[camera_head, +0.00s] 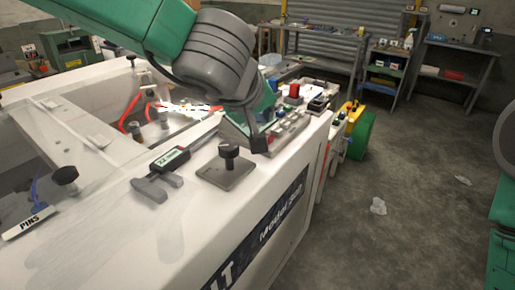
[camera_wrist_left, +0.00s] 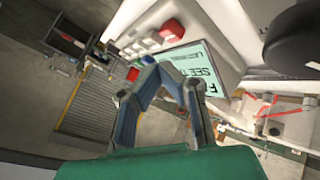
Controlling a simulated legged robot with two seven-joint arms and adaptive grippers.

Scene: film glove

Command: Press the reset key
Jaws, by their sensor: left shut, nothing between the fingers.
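The control panel (camera_head: 285,132) sits on the white machine's top, partly hidden behind my left gripper (camera_head: 259,143). In the left wrist view the panel has a display (camera_wrist_left: 200,70) with dark text, a row of pale keys (camera_wrist_left: 137,42) and a red key (camera_wrist_left: 172,30). No key label is readable, so I cannot tell for certain which is the reset key. My left gripper is shut and empty, with its fingertips (camera_wrist_left: 160,70) over the panel beside the display. I cannot tell whether they touch it. My right gripper is out of view; only part of that arm shows.
A black knob on a plate (camera_head: 229,160) and a digital caliper (camera_head: 165,170) are on the white machine top (camera_head: 120,225) left of my gripper. A red button (camera_head: 294,90) stands behind the panel. Open floor (camera_head: 420,190) lies to the right.

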